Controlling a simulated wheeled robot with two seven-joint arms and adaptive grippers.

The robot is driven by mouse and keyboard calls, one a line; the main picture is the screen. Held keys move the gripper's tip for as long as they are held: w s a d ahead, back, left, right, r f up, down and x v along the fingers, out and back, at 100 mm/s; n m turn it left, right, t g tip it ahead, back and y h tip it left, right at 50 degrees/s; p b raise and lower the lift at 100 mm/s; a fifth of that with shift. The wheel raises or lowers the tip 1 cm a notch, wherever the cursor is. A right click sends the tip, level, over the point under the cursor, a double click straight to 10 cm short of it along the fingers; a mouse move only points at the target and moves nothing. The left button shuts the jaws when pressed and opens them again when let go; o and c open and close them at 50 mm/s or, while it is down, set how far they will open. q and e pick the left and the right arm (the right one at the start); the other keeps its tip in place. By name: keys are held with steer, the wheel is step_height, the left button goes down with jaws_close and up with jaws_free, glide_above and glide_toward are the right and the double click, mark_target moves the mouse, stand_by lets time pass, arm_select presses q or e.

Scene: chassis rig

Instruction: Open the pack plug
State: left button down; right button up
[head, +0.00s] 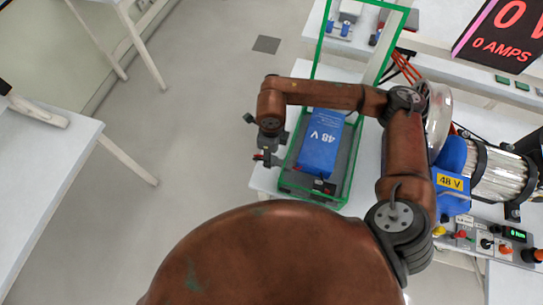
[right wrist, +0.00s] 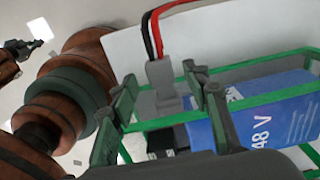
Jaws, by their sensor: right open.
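The blue 48 V pack (head: 320,142) lies inside a green frame (head: 349,180) on the white bench. It also shows in the right wrist view (right wrist: 285,112). My right gripper (head: 268,158) is at the frame's left side in the head view. In the right wrist view my right gripper (right wrist: 160,95) is open, with a finger on either side of a grey plug (right wrist: 162,75). Red and black cables rise from the plug. I cannot tell whether the fingers touch it. A dark gripper-like tip (right wrist: 30,46) at the upper left, perhaps my left, is too small to read.
A blue and silver motor (head: 497,175) marked 48 V stands right of the frame. A control panel (head: 500,243) with knobs lies in front of it. A display (head: 503,35) reads 0 AMPS. Open floor (head: 200,120) lies left of the bench.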

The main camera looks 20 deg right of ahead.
step_height(320, 180, up, 9)
steer(key=shift+r, duration=0.2)
stand_by(0.6)
